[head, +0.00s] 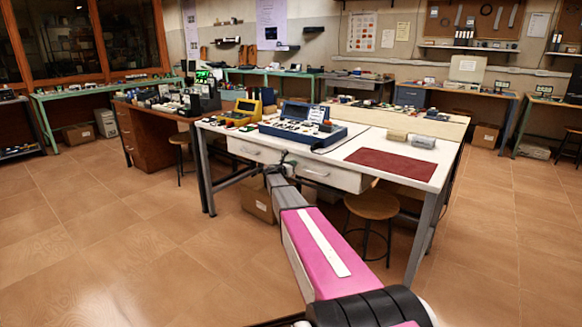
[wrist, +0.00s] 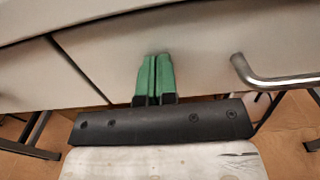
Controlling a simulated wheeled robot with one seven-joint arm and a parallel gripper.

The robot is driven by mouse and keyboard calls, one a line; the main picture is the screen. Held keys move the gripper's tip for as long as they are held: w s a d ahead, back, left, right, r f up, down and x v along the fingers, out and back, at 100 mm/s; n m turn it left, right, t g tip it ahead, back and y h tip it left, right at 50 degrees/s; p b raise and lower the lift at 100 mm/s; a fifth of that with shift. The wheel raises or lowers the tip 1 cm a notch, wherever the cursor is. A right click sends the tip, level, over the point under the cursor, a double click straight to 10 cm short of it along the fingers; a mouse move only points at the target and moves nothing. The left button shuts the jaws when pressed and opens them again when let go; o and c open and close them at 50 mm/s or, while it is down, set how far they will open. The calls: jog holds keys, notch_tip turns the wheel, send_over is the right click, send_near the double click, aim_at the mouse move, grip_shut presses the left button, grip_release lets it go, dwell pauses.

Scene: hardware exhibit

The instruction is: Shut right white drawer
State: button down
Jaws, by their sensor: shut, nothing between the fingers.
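The right white drawer (head: 343,180) is under the front of the white worktable and has a metal bar handle (head: 315,172). How far it stands out is hard to tell. My gripper (head: 279,166) is at its left part in the head view, partly hidden by my arm. In the wrist view, my gripper's green fingers (wrist: 155,62) are shut together and empty. They point at the white drawer front (wrist: 205,60), left of its handle (wrist: 285,82). I cannot tell if the tips touch it. A dark seam separates it from the left front.
The left white drawer (head: 252,150) is beside it. The worktable (head: 400,160) bears a blue case (head: 300,125), a yellow device (head: 246,110) and a dark red mat (head: 392,163). A round stool (head: 372,206) and a cardboard box (head: 258,203) stand beneath. Floor at left is clear.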

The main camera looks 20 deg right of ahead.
jog(key=shift+w+d+r, duration=0.1)
jog(key=shift+w+d, duration=0.2)
jog(key=shift+d, duration=0.05)
jog(key=shift+s+a, duration=0.1)
jog(key=v, duration=1.4)
jog(key=s+f+m+g+y, duration=0.2)
jog(key=s+f+m, duration=0.25)
jog(key=s, duration=0.35)
jog(key=s+a+f+m+g+y, duration=0.1)
jog(key=s+f+m+g+y, duration=0.15)
jog(key=s+m, duration=0.4)
jog(key=s+f+m+g+y, duration=0.2)
jog(key=s+f+m+g, duration=0.15)
jog(key=s, duration=0.65)
jog(key=s+a+f+m+g+y, duration=0.1)
jog(key=s+a+m+y, duration=0.3)
jog(key=s, duration=0.4)
jog(key=s+a+f+m+g+y, duration=0.1)
jog(key=s+a+m+y, duration=0.3)
jog(key=s, duration=0.5)
jog(key=a+f+m, duration=0.1)
jog(key=a+m, duration=0.1)
jog(key=shift+s+f+m+g, duration=0.3)
jog(key=shift+s+f+m, duration=0.05)
